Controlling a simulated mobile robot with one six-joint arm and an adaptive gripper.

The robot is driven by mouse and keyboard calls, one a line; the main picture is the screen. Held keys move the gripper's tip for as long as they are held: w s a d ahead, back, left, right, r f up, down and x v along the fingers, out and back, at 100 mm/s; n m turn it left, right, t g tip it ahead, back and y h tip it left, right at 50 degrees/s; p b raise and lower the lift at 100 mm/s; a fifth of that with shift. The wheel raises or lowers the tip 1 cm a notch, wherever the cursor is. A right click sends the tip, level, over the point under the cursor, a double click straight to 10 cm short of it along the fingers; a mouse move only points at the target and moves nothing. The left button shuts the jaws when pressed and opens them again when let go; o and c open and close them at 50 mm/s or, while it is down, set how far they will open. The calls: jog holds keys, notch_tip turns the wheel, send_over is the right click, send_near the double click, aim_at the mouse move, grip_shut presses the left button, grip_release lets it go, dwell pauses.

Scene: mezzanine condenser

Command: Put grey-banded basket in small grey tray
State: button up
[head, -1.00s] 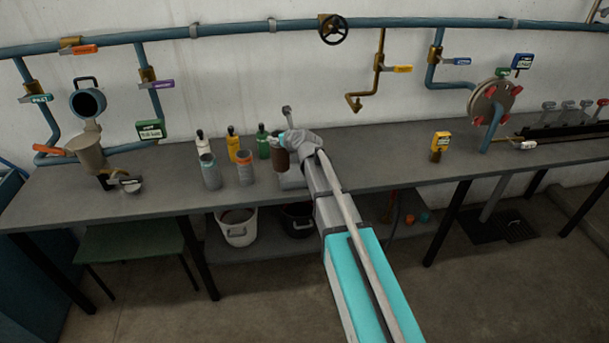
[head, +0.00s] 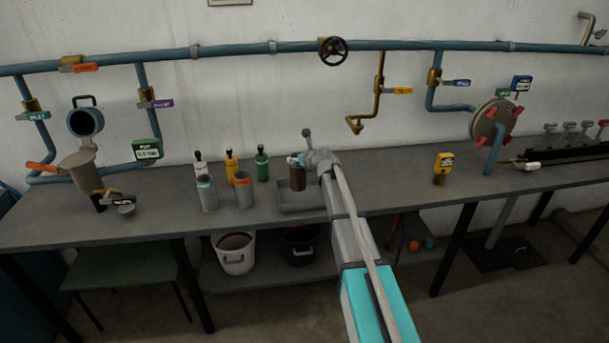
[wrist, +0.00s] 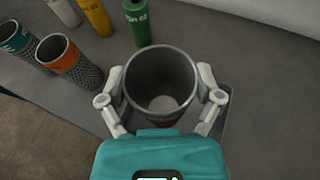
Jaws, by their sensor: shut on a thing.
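The grey-banded basket (wrist: 160,88) is an open cylinder with a grey rim, seen from above in the wrist view. In the head view its dark brown side (head: 297,179) shows, upright. My gripper (wrist: 162,98) is shut on it, one finger on each side; in the head view the gripper (head: 297,160) is at the basket's top. The small grey tray (head: 299,208) lies on the bench below the basket. Part of the tray's rim (wrist: 228,95) shows to the right of the basket. I cannot tell whether the basket's bottom touches the tray.
A teal-banded basket (head: 206,194) and an orange-banded basket (head: 243,190) stand left of the tray. White (head: 200,164), yellow (head: 231,162) and green (head: 262,164) bottles stand behind.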

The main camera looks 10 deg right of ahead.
jog(key=shift+w+d+f+b, duration=0.35)
jog(key=shift+w+f+b, duration=0.1)
jog(key=shift+f, duration=0.2)
jog(key=shift+w+d+f+b, duration=0.35)
jog(key=shift+f+b, duration=0.05)
jog(key=shift+f, duration=0.2)
jog(key=shift+w+d+f+b, duration=0.15)
jog(key=shift+f+b, duration=0.25)
jog(key=shift+w+d+f+b, duration=0.15)
jog(key=shift+f+b, duration=1.45)
jog(key=shift+f, duration=0.15)
jog(key=o, duration=1.1)
jog(key=shift+r, duration=0.25)
